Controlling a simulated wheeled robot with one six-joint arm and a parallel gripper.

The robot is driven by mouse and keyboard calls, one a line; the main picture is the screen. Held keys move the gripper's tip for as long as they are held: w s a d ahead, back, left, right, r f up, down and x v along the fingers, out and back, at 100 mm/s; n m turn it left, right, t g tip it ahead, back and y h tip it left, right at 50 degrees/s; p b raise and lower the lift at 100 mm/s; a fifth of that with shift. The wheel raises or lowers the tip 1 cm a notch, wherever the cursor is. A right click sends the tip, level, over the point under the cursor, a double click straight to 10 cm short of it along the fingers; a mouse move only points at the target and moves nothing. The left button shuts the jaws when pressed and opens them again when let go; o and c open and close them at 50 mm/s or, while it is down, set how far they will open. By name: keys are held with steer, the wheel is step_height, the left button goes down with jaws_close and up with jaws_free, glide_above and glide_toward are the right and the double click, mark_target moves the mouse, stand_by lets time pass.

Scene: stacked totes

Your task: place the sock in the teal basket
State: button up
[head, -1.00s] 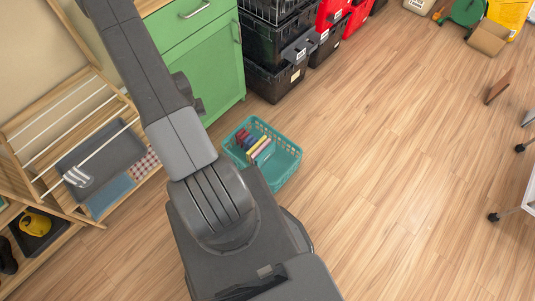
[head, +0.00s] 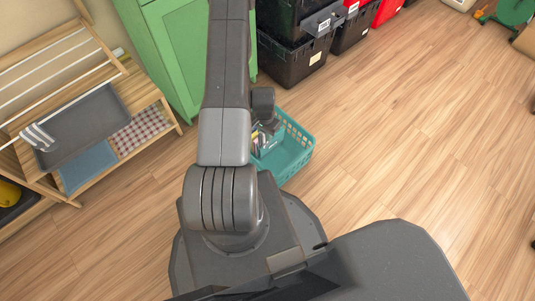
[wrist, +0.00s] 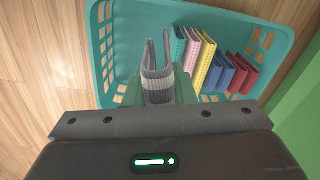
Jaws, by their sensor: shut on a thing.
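The sock (wrist: 157,72), grey with a pale band, is held between the fingers of my gripper (wrist: 158,88) in the wrist view. My gripper is shut on it, and part of the sock stands up beyond the fingers. The teal basket (wrist: 97,52) lies beneath the sock and gripper in that view, with the sock over its opening. I cannot tell how high above the basket floor it hangs. In the head view the teal basket (head: 297,160) stands on the floor, its left part hidden by my arm. The sock cannot be made out there.
Several books (wrist: 214,62) stand in a row at one side inside the basket; the rest of its floor looks bare. A wooden rack with a grey tray (head: 85,125) stands left. A green cabinet (head: 165,50) and black totes (head: 290,65) stand behind. The floor right is open.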

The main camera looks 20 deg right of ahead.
steer(key=s+d+f+m+b, duration=0.1)
steer(key=f+b, duration=0.1)
steer(key=f, duration=0.4)
steer(key=s+d+f+b, duration=0.1)
steer(key=f+b, duration=0.2)
steer(key=f, duration=0.3)
steer(key=s+d+f+m+b, duration=0.1)
steer(key=d+f+b, duration=0.1)
steer(key=f, duration=0.3)
steer(key=shift+s+f+m+b, duration=0.3)
steer(key=shift+f+b, duration=0.1)
steer(key=shift+b, duration=0.2)
steer(key=shift+f, duration=0.15)
steer(key=o, duration=1)
steer(key=shift+c, duration=0.2)
step_height(320, 180, up, 12)
steer(key=p, duration=0.4)
steer(key=shift+r, duration=0.2)
